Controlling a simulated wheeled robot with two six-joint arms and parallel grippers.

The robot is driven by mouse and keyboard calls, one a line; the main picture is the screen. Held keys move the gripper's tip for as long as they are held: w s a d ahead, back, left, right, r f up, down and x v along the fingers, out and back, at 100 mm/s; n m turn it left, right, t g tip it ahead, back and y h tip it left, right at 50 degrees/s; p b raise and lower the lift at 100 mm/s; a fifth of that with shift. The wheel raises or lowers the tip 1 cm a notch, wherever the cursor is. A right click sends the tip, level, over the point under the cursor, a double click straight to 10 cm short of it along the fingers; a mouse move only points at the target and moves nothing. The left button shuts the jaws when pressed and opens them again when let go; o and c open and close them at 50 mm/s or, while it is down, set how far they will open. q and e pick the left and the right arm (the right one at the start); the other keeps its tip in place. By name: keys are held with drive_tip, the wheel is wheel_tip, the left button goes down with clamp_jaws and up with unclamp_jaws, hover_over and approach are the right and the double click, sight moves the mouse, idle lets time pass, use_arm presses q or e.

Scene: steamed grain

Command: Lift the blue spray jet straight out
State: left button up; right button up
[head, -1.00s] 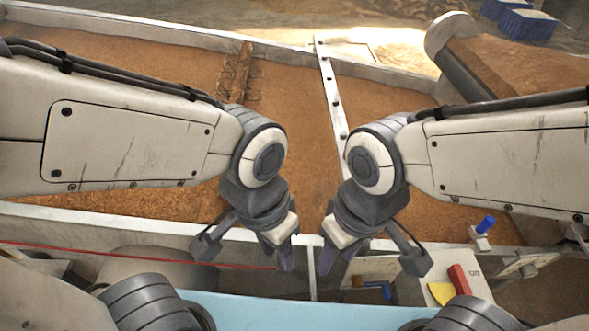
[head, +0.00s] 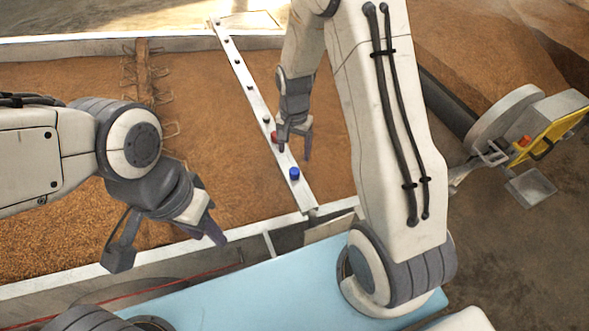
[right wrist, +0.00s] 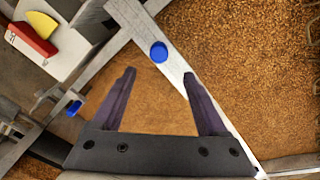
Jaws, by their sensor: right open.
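The blue spray jet (head: 294,173) is a short blue cap on the near end of the white perforated bar (head: 252,93) over the brown grain. In the right wrist view the blue spray jet (right wrist: 158,52) shows just beyond the fingertips, roughly centred between them, with nothing touching it. My right gripper (head: 294,147) is open and empty over the bar, near a red piece (head: 276,138). My left gripper (head: 208,222) hangs over the near edge of the grain bed, away from the bar; its jaw gap is not clear.
A second blue piece (right wrist: 73,107) sits on side hardware in the right wrist view. Near it, a red block (right wrist: 32,40) and a yellow piece (right wrist: 42,30) lie on a white surface. A light blue panel (head: 250,295) fills the near side. A rake-like bar (head: 145,75) lies across the grain.

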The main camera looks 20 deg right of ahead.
hover_over(294, 170)
wheel_tip(294, 170, down, 4)
drive_tip(key=shift+d+f, duration=0.1)
drive_tip(key=shift+f, duration=0.15)
drive_tip(key=shift+s+f+p, duration=0.1)
drive_tip(key=shift+f+p, duration=0.9)
drive_tip(key=shift+f, duration=1.65)
clamp_jaws()
drive_tip(key=shift+r, duration=0.1)
drive_tip(key=shift+r, duration=0.45)
wheel_tip(294, 170, up, 3)
drive_tip(key=shift+r+b, duration=0.15)
drive_tip(key=shift+b, duration=0.5)
drive_tip(key=s+d+r+b, duration=0.1)
drive_tip(key=s+d+r, duration=0.1)
drive_tip(key=s+r, duration=0.4)
drive_tip(key=s, duration=0.5)
drive_tip(key=shift+s+d+r+b, duration=0.2)
drive_tip(key=shift+d+r+b, duration=0.1)
drive_tip(key=shift+r+b, duration=0.1)
